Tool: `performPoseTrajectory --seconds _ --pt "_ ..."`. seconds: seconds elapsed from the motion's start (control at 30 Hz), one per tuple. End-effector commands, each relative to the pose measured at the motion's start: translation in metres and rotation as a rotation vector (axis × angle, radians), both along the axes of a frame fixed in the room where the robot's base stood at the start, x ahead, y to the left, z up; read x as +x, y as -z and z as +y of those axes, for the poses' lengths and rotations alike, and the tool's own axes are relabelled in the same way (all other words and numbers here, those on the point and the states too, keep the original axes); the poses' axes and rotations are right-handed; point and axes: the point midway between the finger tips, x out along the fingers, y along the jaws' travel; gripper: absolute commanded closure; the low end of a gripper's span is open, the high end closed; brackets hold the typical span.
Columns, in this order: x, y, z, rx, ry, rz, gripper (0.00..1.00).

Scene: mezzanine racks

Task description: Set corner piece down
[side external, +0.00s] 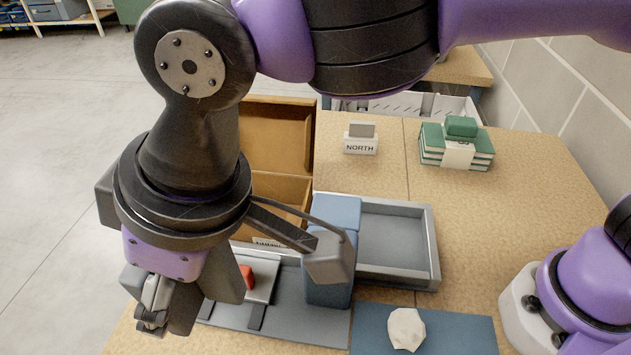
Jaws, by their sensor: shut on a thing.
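My gripper (165,318) is at the lower left, pointing down near the left end of the grey board (310,325). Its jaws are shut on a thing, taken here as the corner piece. The piece is hidden behind the fingers and wrist, so I cannot tell its shape or whether it touches anything below. A small red part (247,277) shows just right of the gripper, on a light grey fixture (262,290). The gripper partly covers this fixture.
A blue block (338,210) stands beside the grey tray (432,245). Open cardboard boxes (275,135) stand behind my wrist. A white faceted lump (406,328) lies on a blue mat (465,335). A NORTH sign (360,146) and green books (432,145) stand farther back.

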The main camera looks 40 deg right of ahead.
Motion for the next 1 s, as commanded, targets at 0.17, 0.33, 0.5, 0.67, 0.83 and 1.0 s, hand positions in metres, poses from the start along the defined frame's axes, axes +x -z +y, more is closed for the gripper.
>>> performPoseTrajectory --seconds 0.17,0.33,0.5,0.67,0.83,1.0 --pt "0.005 -0.024 -0.006 0.0 0.033 0.002 0.47" --pt "0.025 -0.024 -0.033 0.002 0.183 0.011 0.47" --pt "0.05 -0.024 -0.075 0.005 0.402 0.022 0.47" --pt "0.076 -0.024 -0.141 0.013 0.724 0.03 0.47" --pt "0.088 -0.024 -0.226 0.026 1.127 0.025 0.47" --pt "0.085 -0.023 -0.28 0.036 1.381 0.011 0.47"
